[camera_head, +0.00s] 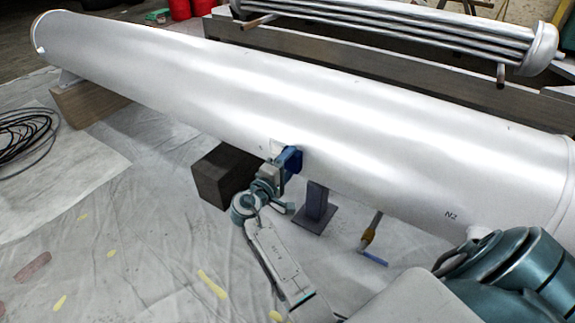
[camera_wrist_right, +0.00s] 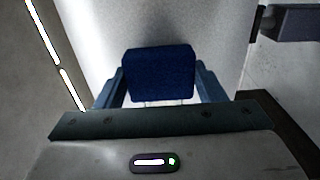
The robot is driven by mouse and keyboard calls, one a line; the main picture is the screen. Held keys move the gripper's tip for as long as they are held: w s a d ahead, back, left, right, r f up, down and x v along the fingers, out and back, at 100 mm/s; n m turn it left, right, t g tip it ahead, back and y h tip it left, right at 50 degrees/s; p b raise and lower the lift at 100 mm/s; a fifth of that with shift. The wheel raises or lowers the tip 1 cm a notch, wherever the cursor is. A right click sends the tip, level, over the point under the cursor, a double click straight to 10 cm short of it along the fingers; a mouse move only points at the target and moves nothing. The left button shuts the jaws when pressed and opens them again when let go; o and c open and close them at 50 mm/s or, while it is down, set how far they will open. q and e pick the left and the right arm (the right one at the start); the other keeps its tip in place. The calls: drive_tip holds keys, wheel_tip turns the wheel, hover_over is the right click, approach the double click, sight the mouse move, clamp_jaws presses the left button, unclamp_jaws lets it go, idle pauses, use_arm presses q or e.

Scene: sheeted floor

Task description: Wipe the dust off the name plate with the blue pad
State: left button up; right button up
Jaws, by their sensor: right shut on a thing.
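My right gripper (camera_head: 283,163) is shut on the blue pad (camera_head: 292,159) at the lower front side of a long silver cylinder (camera_head: 330,110). In the right wrist view the blue pad (camera_wrist_right: 160,74) sits between the two fingers of my right gripper (camera_wrist_right: 160,88), with the pale cylinder surface beyond it. I cannot tell whether the pad touches the surface. A small pale patch (camera_head: 275,144) shows just up and left of the pad. It may be part of the name plate, mostly hidden behind the pad and gripper. Dust cannot be made out. My left gripper is not in view.
A dark block (camera_head: 228,176) and a grey metal stand (camera_head: 316,207) are under the cylinder near my right gripper. A tube bundle (camera_head: 400,35) lies behind. Black cable coils (camera_head: 25,135) lie at the left. The sheeted floor at the front left is mostly clear.

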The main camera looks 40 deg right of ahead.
sight(278, 149)
drive_tip(key=shift+w+a+b, duration=0.5)
drive_tip(key=shift+w+b, duration=0.1)
drive_tip(key=shift+w, duration=0.65)
drive_tip(key=shift+w+a+b, duration=0.55)
drive_tip(key=shift+w, duration=0.65)
drive_tip(key=shift+w+a+b, duration=0.5)
drive_tip(key=shift+w+b, duration=0.1)
drive_tip(key=shift+w, duration=0.65)
drive_tip(key=shift+s+d+r+p, duration=0.1)
drive_tip(key=shift+s+d+p, duration=0.1)
drive_tip(key=shift+s+p, duration=0.3)
drive_tip(key=shift+s+d+r+p, duration=0.1)
drive_tip(key=shift+s+d+p, duration=0.1)
drive_tip(key=shift+s+p, duration=0.25)
drive_tip(key=shift+s+d+f+p, duration=0.1)
drive_tip(key=shift+s+d+p, duration=0.4)
drive_tip(key=shift+s, duration=0.45)
drive_tip(key=shift+s+d+r+p, duration=0.1)
drive_tip(key=shift+s+d+p, duration=0.2)
drive_tip(key=shift+s+p, duration=0.5)
drive_tip(key=shift+s+d+f+p, duration=0.1)
drive_tip(key=shift+s+d+p, duration=0.3)
drive_tip(key=shift+s, duration=0.65)
